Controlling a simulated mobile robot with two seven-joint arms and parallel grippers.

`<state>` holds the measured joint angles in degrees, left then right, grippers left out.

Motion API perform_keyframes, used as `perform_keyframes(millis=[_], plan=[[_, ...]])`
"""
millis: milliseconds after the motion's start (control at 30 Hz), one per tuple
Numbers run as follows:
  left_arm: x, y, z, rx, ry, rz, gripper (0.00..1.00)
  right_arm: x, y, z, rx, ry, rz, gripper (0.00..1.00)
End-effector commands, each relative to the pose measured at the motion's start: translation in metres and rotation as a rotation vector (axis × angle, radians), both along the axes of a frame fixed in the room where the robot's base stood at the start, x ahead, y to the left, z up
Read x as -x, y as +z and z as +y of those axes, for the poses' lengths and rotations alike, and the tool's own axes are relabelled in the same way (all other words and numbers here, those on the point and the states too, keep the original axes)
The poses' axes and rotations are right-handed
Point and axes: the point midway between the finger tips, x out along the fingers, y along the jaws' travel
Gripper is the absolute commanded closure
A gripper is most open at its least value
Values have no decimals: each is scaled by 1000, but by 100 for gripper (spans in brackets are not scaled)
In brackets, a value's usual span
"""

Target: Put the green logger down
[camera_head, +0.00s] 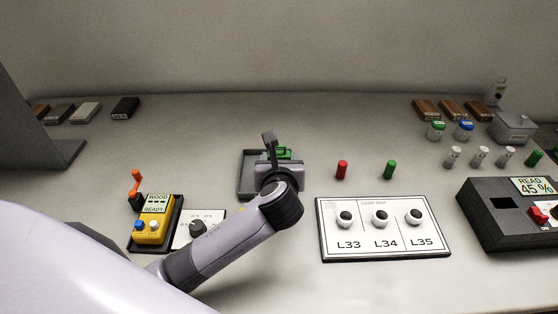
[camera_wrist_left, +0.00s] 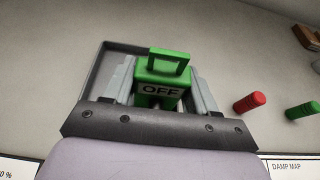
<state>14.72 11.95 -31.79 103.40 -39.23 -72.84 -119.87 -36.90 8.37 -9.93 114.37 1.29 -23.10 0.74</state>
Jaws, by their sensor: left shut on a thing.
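The green logger (camera_wrist_left: 163,82) carries a label reading OFF and has a green loop handle on top. It also shows in the head view (camera_head: 284,153), mostly hidden behind my wrist. My left gripper (camera_wrist_left: 160,95) is shut on the logger, with one finger on each side of it. A grey tray (camera_head: 247,176) lies around or beneath the logger; its rim also shows in the wrist view (camera_wrist_left: 93,70). I cannot tell whether the logger touches the tray floor. My right gripper is not in view.
A red cylinder (camera_head: 342,169) and a green cylinder (camera_head: 389,169) stand right of the tray. The damp map board (camera_head: 335,252) lies in front of them. A yellow meter (camera_head: 155,213) and a dial plate (camera_head: 212,217) are at front left. A dark reader box (camera_head: 490,228) sits far right.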

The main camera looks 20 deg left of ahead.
Motion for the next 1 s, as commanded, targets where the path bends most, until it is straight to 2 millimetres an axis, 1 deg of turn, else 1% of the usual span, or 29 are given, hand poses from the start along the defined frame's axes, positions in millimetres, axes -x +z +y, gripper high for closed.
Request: perform_keyframes(millis=[100, 133, 167, 200, 567, 633, 767, 1000], plan=[[0, -2, 0, -1, 1, 1, 79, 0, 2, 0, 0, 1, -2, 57], [0, -3, 0, -1, 1, 1, 40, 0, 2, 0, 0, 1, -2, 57], [0, -3, 0, -1, 1, 1, 30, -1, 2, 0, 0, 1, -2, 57], [0, -3, 0, -1, 1, 1, 17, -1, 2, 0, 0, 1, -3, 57], [0, 0, 0, 0, 0, -1, 17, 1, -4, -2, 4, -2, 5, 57], [5, 3, -3, 2, -1, -1, 17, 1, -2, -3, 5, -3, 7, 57], [22, 12, -11, 3, -2, 1, 17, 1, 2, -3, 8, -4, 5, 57], [66, 32, -33, 2, -3, 1, 17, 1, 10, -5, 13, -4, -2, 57]])
